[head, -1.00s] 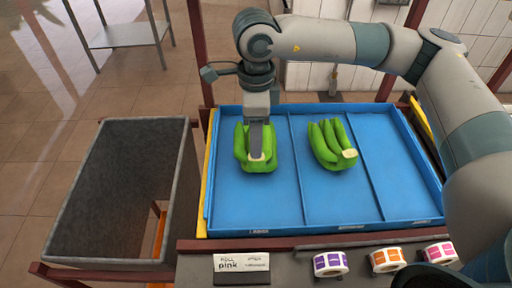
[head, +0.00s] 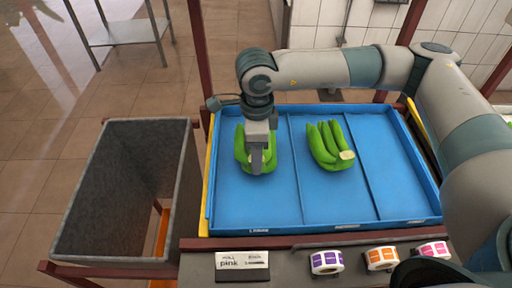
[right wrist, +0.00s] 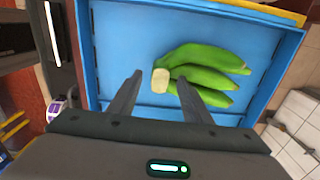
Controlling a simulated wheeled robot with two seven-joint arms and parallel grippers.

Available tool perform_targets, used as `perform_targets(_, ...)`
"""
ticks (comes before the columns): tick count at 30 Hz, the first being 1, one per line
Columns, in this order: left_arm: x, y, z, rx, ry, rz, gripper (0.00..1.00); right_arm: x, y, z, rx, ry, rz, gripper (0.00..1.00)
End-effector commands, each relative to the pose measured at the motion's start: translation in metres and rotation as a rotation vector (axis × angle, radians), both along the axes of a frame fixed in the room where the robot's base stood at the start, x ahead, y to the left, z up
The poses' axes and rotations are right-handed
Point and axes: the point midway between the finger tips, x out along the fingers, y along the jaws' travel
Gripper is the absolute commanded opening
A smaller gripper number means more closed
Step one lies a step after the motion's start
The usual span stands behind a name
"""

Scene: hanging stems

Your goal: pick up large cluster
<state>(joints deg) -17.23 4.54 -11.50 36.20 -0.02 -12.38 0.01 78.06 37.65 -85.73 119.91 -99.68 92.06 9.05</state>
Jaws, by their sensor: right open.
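A green banana cluster (head: 241,146) lies in the left compartment of the blue tray (head: 228,205), partly hidden by my right gripper (head: 257,172). A second green cluster (head: 328,142) lies in the middle compartment, its pale cut crown facing front right. In the right wrist view one cluster (right wrist: 207,62) lies with its pale crown between the two spread fingertips of my right gripper (right wrist: 160,78). The gripper is open, pointing down, with a finger to either side of the crown; contact cannot be told. My left gripper is not in view.
The tray's right compartment (head: 385,160) is empty. A deep grey bin (head: 85,250) stands to the left of the tray. Rolls of purple (head: 327,262), orange (head: 382,258) and pink (head: 432,250) labels and a small sign (head: 242,262) sit along the front ledge.

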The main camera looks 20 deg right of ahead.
Motion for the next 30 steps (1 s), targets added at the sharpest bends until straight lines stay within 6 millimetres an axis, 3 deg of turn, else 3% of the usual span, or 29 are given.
perform_targets(13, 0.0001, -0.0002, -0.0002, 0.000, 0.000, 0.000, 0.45, 0.0002, 0.0000, -0.0003, 0.000, 0.000, 0.000, 0.45)
perform_targets(14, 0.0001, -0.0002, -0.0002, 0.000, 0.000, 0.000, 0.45, 0.0002, 0.0000, -0.0003, 0.000, 0.000, 0.000, 0.42)
perform_targets(19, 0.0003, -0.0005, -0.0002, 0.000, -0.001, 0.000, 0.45, 0.0003, 0.0001, -0.0002, 0.000, -0.001, 0.000, 0.02)
perform_targets(30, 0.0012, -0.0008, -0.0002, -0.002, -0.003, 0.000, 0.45, 0.0012, 0.0004, 0.0018, 0.002, -0.004, 0.000, 0.00)
